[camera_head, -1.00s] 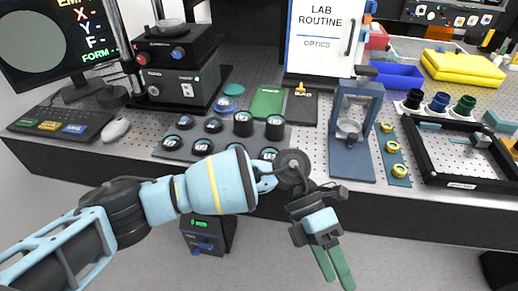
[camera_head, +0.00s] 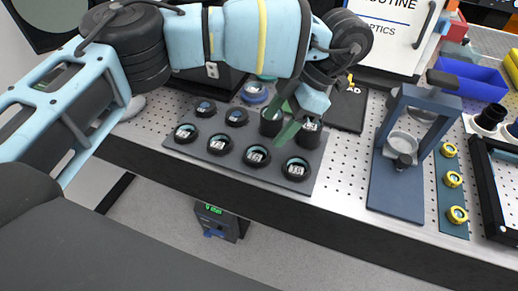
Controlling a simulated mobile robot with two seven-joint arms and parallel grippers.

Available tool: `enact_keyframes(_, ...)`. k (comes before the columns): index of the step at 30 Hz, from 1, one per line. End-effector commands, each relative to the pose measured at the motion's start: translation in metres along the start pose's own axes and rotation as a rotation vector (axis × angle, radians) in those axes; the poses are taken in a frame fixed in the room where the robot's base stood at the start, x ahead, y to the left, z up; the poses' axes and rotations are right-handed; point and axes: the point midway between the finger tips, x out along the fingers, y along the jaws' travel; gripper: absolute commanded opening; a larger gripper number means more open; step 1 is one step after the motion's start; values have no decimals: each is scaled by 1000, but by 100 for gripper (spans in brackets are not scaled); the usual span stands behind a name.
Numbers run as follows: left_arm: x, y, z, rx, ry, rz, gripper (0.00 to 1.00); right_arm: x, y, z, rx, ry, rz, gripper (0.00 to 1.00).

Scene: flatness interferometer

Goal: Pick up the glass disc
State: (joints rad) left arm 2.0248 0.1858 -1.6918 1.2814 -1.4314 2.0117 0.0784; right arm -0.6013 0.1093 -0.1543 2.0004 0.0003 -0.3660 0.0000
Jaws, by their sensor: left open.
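Several low round black holders with glassy, labelled tops, such as the front right one (camera_head: 296,168), sit on a dark mat (camera_head: 232,177). I cannot tell which of them is the glass disc. Two taller black cylinders stand at the mat's right; the nearer one (camera_head: 308,137) shows partly behind my fingers. A clear round piece (camera_head: 403,141) sits in a blue press-like stand (camera_head: 396,188). My left gripper (camera_head: 284,120) is open, its green fingers pointing down over the taller cylinders, with nothing seen between them. Contact is unclear. My right gripper is out of view.
A blue-rimmed round piece (camera_head: 254,92) lies behind the mat, partly near my arm. A blue strip with yellow rings (camera_head: 453,180) and a black-framed tray (camera_head: 484,190) lie to the right. Perforated bench is bare between mat and stand.

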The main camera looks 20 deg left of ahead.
Motion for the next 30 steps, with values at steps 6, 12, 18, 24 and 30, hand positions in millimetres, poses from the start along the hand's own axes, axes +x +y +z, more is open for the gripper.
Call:
enact_keyframes(6, 22, 0, 1, 1, 0, -4, 61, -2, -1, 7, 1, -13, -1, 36)
enact_keyframes(12, 27, -1, 1, 1, -1, -3, 61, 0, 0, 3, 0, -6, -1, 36)
enact_keyframes(18, 53, -4, 6, 4, 0, -6, 61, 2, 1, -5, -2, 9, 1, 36)
enact_keyframes(24, 74, -4, 6, 1, -2, -4, 61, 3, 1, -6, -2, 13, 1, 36)
enact_keyframes(30, 76, -4, 6, 1, -2, -2, 61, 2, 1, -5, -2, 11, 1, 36)
